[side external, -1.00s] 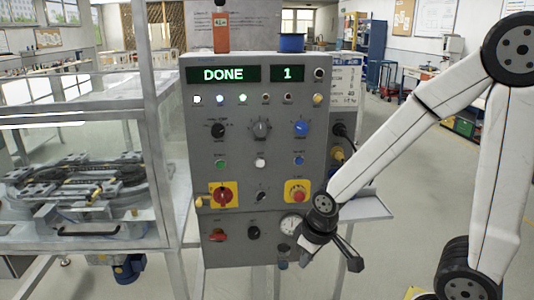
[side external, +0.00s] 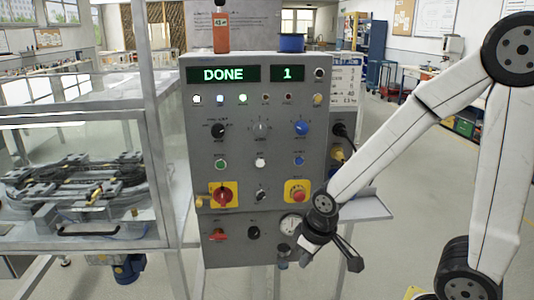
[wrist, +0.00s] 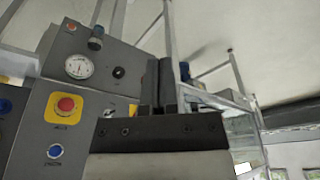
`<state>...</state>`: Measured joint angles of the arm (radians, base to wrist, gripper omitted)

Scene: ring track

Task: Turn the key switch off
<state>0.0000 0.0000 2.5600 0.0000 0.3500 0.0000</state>
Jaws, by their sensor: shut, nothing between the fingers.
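The key switch (side external: 261,195) is a small dark-and-silver switch on the grey control panel (side external: 225,258), between a red rotary handle on a yellow plate (side external: 223,195) and a red emergency stop (side external: 297,191). Its exact angle is too small to read. In the wrist view, my gripper (wrist: 159,62) has its dark fingers together and empty, apart from the emergency stop and gauge. In the side view my arm's end hangs in front of the panel's lower right corner, right of and below the key switch; the fingertips are hard to make out there.
The display (side external: 223,74) reads DONE and 1. A pressure gauge (side external: 291,223) and a black knob (side external: 253,232) sit low on the panel. A clear enclosure with the ring track (side external: 85,185) stands left. A small shelf (side external: 368,208) juts out at right.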

